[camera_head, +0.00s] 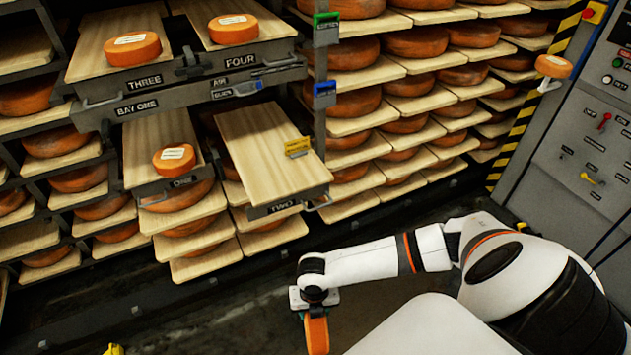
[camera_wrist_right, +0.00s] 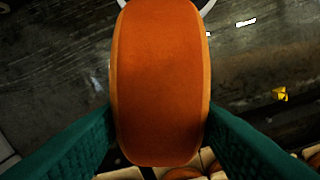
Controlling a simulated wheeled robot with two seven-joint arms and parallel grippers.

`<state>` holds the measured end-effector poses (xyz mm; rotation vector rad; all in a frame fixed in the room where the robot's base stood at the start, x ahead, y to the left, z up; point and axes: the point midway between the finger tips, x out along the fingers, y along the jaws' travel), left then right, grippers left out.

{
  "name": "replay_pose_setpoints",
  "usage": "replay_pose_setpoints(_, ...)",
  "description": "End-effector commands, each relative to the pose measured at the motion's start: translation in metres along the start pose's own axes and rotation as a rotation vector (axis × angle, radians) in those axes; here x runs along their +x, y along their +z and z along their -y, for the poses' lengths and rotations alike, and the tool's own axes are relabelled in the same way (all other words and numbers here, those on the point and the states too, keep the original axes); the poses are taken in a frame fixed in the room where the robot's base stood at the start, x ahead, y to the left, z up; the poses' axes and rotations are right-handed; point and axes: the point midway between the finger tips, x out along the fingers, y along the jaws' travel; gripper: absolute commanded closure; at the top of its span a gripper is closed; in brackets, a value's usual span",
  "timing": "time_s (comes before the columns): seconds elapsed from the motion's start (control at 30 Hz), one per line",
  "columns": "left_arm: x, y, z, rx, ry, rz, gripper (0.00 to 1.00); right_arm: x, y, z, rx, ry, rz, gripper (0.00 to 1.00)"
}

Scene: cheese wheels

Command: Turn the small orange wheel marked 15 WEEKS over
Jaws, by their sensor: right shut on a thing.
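My right gripper (camera_head: 314,306) is shut on a small orange wheel (camera_head: 317,336), held in the air in front of the racks. The wheel stands on edge between the green finger pads; its orange rim (camera_wrist_right: 160,85) fills the middle of the right wrist view. Its faces are turned to the fingers, so no label on it can be read. Other small orange wheels with white labels lie flat on board THREE (camera_head: 87,50), board FOUR (camera_head: 193,10) and board ONE (camera_head: 135,138); their writing is too small to read. My left gripper is not in view.
Board TWO (camera_head: 270,150) is bare, with a yellow tag (camera_head: 297,147) at its right edge. Racks of large wheels stand behind. Dark floor (camera_head: 240,300) lies below the gripper.

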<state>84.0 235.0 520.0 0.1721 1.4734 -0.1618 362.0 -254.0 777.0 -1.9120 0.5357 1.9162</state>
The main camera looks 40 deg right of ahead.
Motion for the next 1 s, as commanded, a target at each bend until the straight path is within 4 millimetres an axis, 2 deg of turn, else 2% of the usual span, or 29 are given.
replay_pose_setpoints(0.17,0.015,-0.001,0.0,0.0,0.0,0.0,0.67,0.001,-0.002,0.003,-0.159,-0.003,-0.005,1.0)
replay_pose_setpoints(0.23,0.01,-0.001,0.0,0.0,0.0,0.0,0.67,-0.003,-0.002,0.004,-0.273,-0.002,-0.005,1.0)
replay_pose_setpoints(0.97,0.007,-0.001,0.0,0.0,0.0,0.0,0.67,-0.002,0.007,0.012,-1.402,0.0,-0.008,1.0)
replay_pose_setpoints(1.0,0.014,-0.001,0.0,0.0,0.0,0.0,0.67,0.001,0.007,0.013,-1.428,0.001,-0.011,1.0)
